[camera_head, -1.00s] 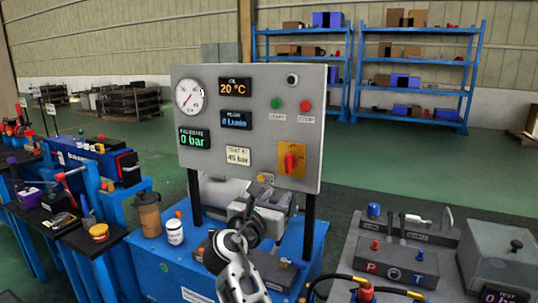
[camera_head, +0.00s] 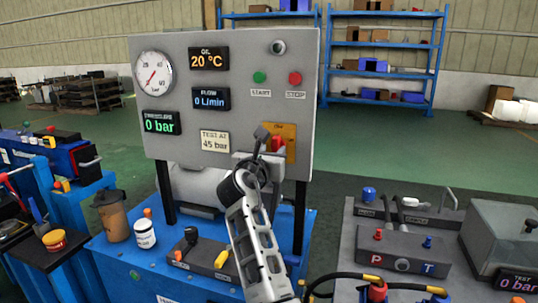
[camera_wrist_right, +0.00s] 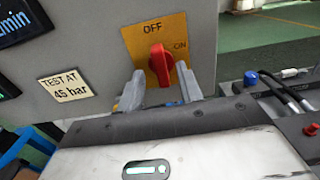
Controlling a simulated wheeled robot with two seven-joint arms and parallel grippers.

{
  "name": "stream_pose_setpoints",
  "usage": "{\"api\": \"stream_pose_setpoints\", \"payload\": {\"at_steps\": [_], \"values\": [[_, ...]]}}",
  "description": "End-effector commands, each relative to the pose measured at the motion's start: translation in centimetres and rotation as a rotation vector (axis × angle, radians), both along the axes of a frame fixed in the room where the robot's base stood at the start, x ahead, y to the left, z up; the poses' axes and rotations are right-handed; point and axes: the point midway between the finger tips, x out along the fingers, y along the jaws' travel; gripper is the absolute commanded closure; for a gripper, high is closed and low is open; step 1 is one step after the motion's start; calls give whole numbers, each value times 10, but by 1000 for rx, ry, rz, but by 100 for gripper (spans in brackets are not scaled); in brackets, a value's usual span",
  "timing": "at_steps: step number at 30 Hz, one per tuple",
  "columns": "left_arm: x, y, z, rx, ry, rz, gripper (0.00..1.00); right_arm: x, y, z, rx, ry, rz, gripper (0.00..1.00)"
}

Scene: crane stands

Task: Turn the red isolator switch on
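The red isolator switch (camera_wrist_right: 160,64) sits on a yellow plate (camera_wrist_right: 142,38) marked OFF and ON, low on the right of the grey panel (camera_head: 220,100). Its handle stands nearly upright, pointing to OFF; ON is to its right. In the head view the switch (camera_head: 277,144) is partly hidden by my right gripper (camera_head: 266,143). In the wrist view my right gripper (camera_wrist_right: 160,74) is open, one finger on each side of the handle, with small gaps visible. My left gripper is not in view.
The panel also bears a gauge (camera_head: 153,74), displays, a green start button (camera_head: 259,77) and a red stop button (camera_head: 295,78). A brown bottle (camera_head: 112,216) and white jar (camera_head: 145,234) stand on the blue bench (camera_head: 120,265). A grey bench with hoses is at right.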

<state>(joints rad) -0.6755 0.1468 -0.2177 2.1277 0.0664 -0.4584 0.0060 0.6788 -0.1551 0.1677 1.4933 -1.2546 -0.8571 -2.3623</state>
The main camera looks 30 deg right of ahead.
Motion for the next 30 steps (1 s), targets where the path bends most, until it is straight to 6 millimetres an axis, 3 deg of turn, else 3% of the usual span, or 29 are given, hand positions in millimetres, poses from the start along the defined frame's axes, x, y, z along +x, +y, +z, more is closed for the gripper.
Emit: {"api": "stream_pose_setpoints", "payload": {"at_steps": [6,15,19,20,30], "values": [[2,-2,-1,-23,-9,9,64,5,-14,-1,-1,1,0,64],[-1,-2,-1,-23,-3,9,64,5,-16,0,1,1,0,64],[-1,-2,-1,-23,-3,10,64,5,-16,0,1,1,0,97],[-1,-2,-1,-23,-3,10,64,5,-16,0,1,1,0,100],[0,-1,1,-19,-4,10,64,5,-16,0,17,-18,0,100]]}}
